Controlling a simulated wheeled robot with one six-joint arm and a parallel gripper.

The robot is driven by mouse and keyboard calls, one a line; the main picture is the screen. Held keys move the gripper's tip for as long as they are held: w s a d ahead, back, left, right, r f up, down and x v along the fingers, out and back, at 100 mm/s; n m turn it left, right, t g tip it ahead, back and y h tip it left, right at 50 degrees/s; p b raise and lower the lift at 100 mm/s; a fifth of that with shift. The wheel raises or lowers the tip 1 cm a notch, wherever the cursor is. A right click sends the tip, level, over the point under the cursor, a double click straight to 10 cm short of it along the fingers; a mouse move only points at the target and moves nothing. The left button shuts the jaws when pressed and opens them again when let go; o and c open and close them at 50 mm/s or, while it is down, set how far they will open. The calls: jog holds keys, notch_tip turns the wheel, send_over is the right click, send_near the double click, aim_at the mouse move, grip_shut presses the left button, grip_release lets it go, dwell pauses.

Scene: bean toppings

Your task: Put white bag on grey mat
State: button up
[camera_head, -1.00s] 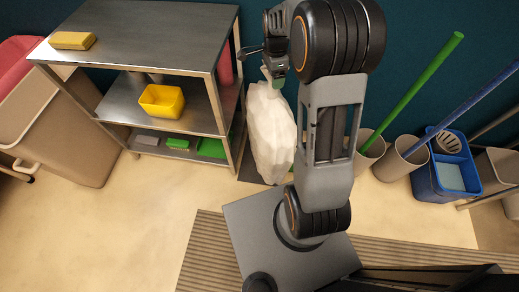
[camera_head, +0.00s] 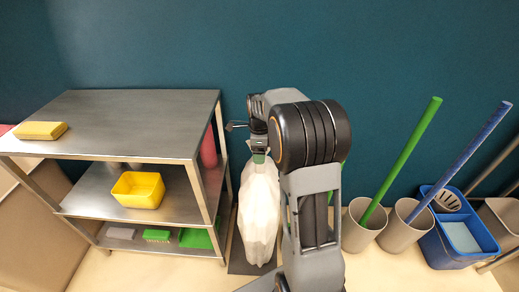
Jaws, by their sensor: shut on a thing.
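The white bag (camera_head: 260,215) hangs upright below my gripper (camera_head: 258,156), to the right of the metal shelf. My gripper is shut on the top of the bag. My arm hides part of the area to the right of the bag. A dark grey mat (camera_head: 237,258) lies on the floor by the wall, and the bag covers much of it from this view. I cannot tell whether the bag's bottom touches the mat or hangs above it.
The metal shelf (camera_head: 135,115) stands close on the left, with a yellow tub (camera_head: 138,190) and a yellow sponge (camera_head: 41,131). Beige bins (camera_head: 403,228) with green and blue poles and a blue bucket (camera_head: 455,240) stand on the right. The wall is right behind.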

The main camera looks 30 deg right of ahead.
jog(key=shift+f+b, duration=0.85)
jog(key=shift+f, duration=2.35)
jog(key=o, duration=1.8)
jog(key=shift+f, duration=0.1)
